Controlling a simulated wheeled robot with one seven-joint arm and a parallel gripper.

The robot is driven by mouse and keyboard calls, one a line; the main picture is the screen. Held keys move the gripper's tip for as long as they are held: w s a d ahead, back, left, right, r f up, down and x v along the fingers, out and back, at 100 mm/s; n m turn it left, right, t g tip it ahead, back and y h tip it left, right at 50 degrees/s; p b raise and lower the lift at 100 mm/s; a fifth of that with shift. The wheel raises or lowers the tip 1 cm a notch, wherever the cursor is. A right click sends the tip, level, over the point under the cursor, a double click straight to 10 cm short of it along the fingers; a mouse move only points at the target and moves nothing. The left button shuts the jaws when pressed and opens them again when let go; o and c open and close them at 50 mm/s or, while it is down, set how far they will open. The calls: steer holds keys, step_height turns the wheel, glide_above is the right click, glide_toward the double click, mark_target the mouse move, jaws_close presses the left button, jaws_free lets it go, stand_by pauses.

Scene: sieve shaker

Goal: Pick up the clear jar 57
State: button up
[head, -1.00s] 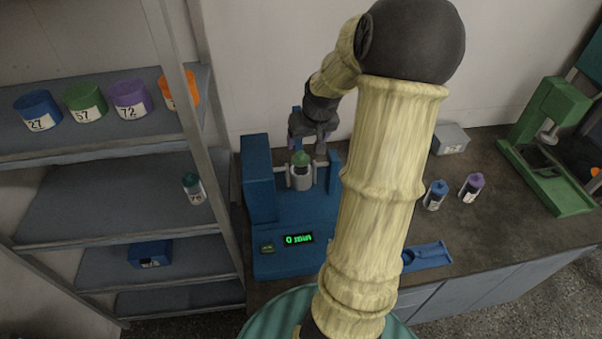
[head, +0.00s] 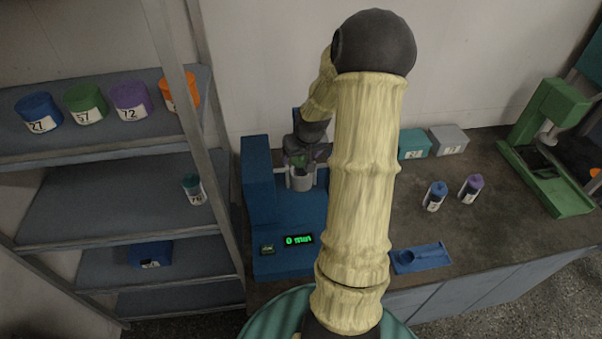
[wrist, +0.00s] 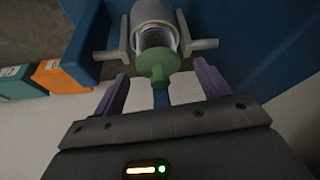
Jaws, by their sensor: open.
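A clear jar with a green lid (wrist: 157,64) sits upright in the clamp of the blue shaker (head: 258,180). No number is readable on it. In the head view the jar's lower part and grey holder (head: 302,183) show beneath my gripper (head: 304,160), which covers much of the lid. In the wrist view my gripper (wrist: 161,74) is open, with one purple finger on each side of the green lid. I cannot tell whether either finger touches it.
Grey clamp arms (wrist: 204,45) flank the jar closely. The shaker's display (head: 299,240) faces front. A green container marked 57 (head: 86,103) stands on the upper left shelf. Two capped jars, blue (head: 435,196) and purple (head: 471,188), stand right. A teal box (head: 414,144) is behind.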

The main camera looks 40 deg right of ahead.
steer(key=shift+x, duration=0.75)
steer(key=c, duration=1.5)
